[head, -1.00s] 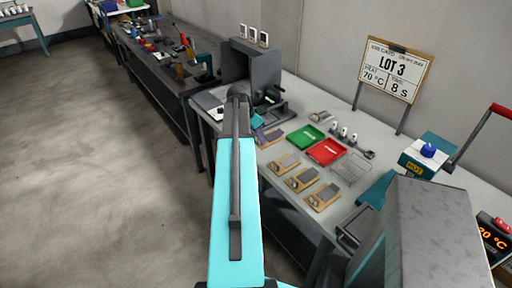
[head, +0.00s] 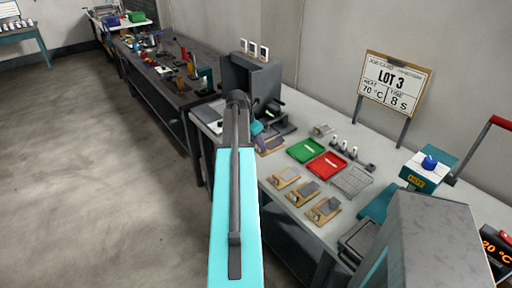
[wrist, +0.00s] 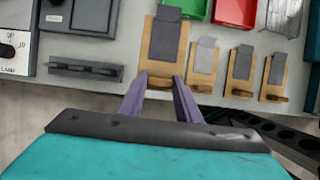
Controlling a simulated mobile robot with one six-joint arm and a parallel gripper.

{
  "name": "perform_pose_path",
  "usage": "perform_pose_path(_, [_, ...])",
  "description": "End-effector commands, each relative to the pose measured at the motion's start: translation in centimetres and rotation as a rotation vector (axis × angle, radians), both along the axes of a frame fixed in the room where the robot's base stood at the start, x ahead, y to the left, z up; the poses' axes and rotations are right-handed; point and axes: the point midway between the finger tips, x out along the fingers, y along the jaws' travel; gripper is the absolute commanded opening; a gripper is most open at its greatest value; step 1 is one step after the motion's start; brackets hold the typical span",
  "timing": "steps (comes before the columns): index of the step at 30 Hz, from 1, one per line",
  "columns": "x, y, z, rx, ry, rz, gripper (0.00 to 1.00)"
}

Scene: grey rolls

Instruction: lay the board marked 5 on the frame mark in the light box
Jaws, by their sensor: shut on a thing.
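My gripper (wrist: 160,80) is shut on the near end of a tan board (wrist: 183,47) with a dark grey plate on it. In the wrist view this board looks larger than the others, so it appears held above the bench. No number on it can be read. In the head view the board (head: 270,147) is small and partly hidden by my gripper (head: 260,134). A dark grey hooded box (head: 262,82), likely the light box, stands just beyond my gripper. My arm hides part of it, and no frame mark can be made out.
Three similar boards (head: 303,193) lie on the bench to the right. Behind them are a green tray (head: 306,150), a red tray (head: 327,166) and a wire rack (head: 352,180). A dark slotted holder (wrist: 85,70) sits left of the held board. A lot sign stands behind.

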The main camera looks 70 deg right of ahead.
Motion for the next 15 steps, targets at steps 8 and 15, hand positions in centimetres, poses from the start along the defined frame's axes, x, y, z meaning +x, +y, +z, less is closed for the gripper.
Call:
perform_pose_path(8, [1.3,0.5,0.0,0.0,0.0,0.002,0.08])
perform_pose_path(15, [6.0,2.8,0.0,-0.001,0.001,0.003,0.08])
